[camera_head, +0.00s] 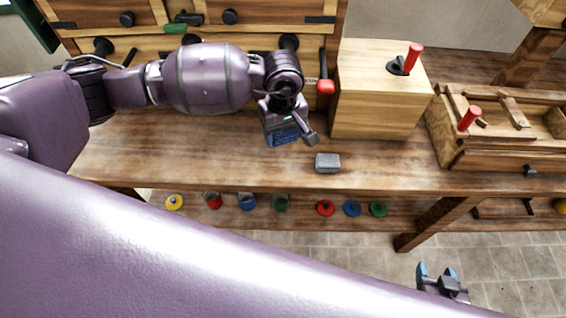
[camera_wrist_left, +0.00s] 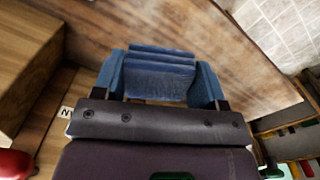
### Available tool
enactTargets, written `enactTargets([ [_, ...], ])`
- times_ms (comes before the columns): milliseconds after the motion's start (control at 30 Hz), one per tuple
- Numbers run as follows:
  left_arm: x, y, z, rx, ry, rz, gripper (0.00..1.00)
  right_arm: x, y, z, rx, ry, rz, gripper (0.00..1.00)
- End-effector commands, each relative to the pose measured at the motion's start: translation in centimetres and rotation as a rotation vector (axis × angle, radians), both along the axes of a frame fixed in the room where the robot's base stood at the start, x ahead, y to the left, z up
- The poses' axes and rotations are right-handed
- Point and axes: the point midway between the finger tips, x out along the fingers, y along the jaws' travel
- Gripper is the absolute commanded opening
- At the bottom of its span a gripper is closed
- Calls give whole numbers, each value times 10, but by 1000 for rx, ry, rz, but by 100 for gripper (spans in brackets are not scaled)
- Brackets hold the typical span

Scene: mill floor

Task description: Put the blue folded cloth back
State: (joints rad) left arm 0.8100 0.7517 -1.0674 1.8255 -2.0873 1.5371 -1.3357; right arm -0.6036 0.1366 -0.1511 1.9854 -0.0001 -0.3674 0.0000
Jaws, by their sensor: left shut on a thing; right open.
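The blue folded cloth (camera_wrist_left: 158,72) sits between the two fingers of my left gripper (camera_wrist_left: 162,82) in the left wrist view, and the fingers are shut on its sides. In the head view my left gripper (camera_head: 284,131) is over the wooden workbench (camera_head: 200,160), and the blue cloth (camera_head: 284,136) shows beneath it. I cannot tell whether the cloth touches the bench top. My right gripper (camera_head: 442,282) is open and empty, low at the right, over the tiled floor.
A grey block (camera_head: 328,163) lies on the bench right of my left gripper. A wooden box (camera_head: 375,100) with a red-handled lever and an open wooden crate (camera_head: 500,150) stand further right. Colored pots and lids line a lower shelf (camera_head: 300,222). Drawers stand behind.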

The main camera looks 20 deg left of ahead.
Motion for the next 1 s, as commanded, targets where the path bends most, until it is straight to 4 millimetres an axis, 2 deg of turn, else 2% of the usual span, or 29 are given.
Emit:
enactTargets([
  [200, -1, -1, -49, 0, 4, 1, 43, 7, 1, 8, -1, -18, 4, 55],
  [400, -1, 0, -84, 0, 2, -1, 43, 7, 0, 9, -3, -20, 5, 55],
  [633, 0, 0, -100, -1, 1, -2, 43, 3, -2, 5, -6, -9, 5, 55],
  [833, -1, -1, -127, -2, 2, 0, 43, -4, -3, -1, -7, 7, 1, 55],
  [1000, 0, 0, -138, -1, -1, -1, 43, -4, -4, -3, -7, 10, 1, 55],
])
